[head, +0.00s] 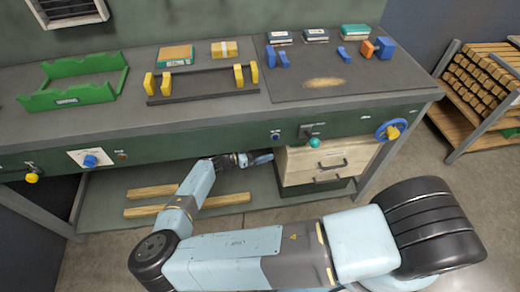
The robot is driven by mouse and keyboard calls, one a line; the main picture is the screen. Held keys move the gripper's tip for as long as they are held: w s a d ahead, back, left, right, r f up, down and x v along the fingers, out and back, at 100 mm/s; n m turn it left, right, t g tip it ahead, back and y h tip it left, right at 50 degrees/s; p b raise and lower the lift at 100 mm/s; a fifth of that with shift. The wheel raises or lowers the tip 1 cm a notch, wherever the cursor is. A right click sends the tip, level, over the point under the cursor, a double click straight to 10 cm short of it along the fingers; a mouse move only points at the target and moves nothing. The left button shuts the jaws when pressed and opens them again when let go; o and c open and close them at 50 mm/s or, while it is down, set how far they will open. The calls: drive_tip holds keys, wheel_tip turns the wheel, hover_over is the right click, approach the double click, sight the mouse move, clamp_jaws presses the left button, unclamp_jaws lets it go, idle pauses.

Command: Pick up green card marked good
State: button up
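A small green-topped block or stack of cards (355,31) lies at the back right of the bench, on the dark mat. Its front edge is pale with lettering too small to read, so I cannot tell whether it is marked good. A flat piece with an orange and green top (176,56) lies at the back, left of centre. My gripper (264,158) is low in front of the bench, below its front panel and left of the drawers, well away from the cards. Its fingers are too small to tell whether they are open or shut.
The bench top (205,112) carries a green cradle (75,95), a dark rack with yellow uprights (205,84), and blue and orange blocks (385,48). Knobs and a blue handwheel (392,129) stick out of the front panel. Drawers (325,165) stand below; a wood-filled rack (480,85) is at right.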

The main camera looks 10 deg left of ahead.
sight(292, 148)
drive_tip(key=x, duration=1.3)
drive_tip(key=shift+w, duration=0.1)
drive_tip(key=c, duration=1.2)
drive_tip(key=shift+s+d, duration=0.15)
drive_tip(key=shift+s, duration=0.5)
drive_tip(key=shift+s+d, duration=0.15)
drive_tip(key=shift+s, duration=0.45)
drive_tip(key=o, duration=1.1)
